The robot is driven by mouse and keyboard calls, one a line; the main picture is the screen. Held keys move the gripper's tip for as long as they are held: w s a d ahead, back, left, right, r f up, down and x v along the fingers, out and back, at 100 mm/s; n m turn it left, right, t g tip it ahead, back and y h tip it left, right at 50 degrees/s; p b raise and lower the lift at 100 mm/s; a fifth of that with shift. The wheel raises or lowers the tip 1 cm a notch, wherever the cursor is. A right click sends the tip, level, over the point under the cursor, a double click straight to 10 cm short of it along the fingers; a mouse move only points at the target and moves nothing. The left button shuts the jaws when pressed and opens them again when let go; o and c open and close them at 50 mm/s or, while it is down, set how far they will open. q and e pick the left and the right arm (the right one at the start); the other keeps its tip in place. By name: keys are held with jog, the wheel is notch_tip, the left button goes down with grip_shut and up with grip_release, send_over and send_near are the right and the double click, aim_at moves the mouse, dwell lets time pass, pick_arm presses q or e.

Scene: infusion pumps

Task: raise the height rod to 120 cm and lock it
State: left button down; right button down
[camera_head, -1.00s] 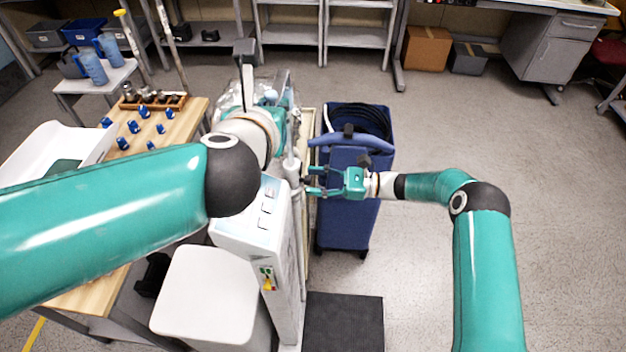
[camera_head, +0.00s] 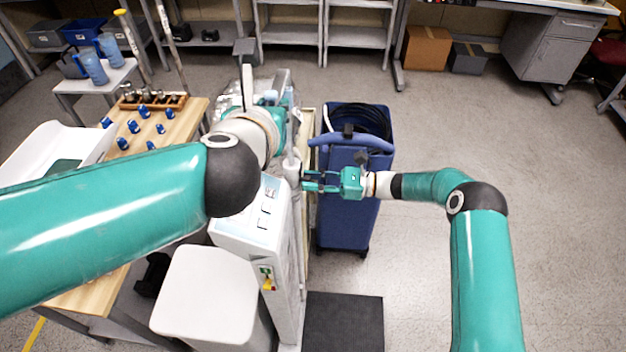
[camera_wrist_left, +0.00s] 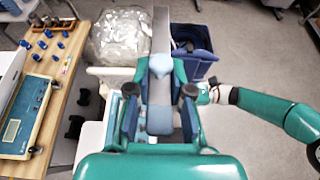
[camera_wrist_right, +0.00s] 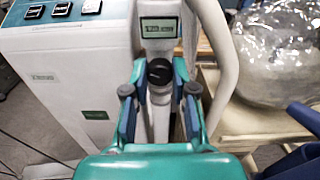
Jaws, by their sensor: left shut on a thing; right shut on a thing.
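The pale scale column (camera_head: 252,237) stands in the middle of the head view. The grey height rod (camera_head: 247,88) rises above it behind my left arm, with a dark grey block at its top. My left gripper (camera_wrist_left: 160,90) is shut on the rod's upper part; its fingers are mostly hidden by my arm in the head view. My right gripper (camera_head: 307,181) reaches the column from the right. In the right wrist view its fingers are shut on a black round knob (camera_wrist_right: 159,72), below a small display (camera_wrist_right: 160,28). The display's figures are unreadable.
A blue cart (camera_head: 345,215) stands just right of the column, near my right gripper. A wooden table (camera_head: 180,125) with blue-capped items is at left. The floor at right is clear.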

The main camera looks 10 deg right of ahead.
jog(key=m, duration=0.3)
jog(key=shift+w, duration=0.1)
jog(key=c, duration=0.9)
grip_release()
jog(key=shift+c, duration=0.2)
jog(key=s+d, duration=0.2)
jog(key=d, duration=0.9)
jog(key=shift+s+d, duration=0.2)
jog(key=shift+d, duration=0.2)
